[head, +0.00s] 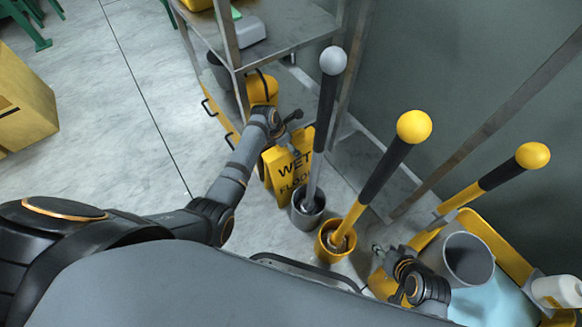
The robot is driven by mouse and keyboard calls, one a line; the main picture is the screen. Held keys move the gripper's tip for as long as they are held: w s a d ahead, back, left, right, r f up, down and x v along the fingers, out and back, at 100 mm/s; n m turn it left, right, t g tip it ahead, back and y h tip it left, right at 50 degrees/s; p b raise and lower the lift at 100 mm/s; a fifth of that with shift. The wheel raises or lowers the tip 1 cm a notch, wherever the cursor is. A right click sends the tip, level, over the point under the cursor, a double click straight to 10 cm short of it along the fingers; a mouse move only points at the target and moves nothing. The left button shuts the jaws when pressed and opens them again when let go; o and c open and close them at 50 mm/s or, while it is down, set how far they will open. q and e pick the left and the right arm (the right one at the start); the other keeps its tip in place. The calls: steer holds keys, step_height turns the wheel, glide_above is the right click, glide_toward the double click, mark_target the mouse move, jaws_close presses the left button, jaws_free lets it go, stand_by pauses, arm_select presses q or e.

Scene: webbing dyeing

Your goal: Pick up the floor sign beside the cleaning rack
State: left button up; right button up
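The yellow floor sign (277,172), with dark lettering reading "WET FLOOR", stands on the floor beside the metal cleaning rack (290,38). My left gripper (296,134) is at the top of the sign and overlaps its upper edge in the head view. Its fingers are small and partly hidden, so I cannot tell whether they are open or hold the sign. My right gripper (377,250) is at the lower right, near a yellow bucket, apart from the sign. Its finger opening is unclear.
A grey-knobbed plunger (332,62) in a grey holder and a yellow-knobbed one (413,127) in a yellow holder stand just right of the sign. A yellow cart (490,232) carries a grey bucket (468,258) and a white bottle (558,291).

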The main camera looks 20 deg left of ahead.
arm_select(q)
jaws_close()
stand_by(0.3)
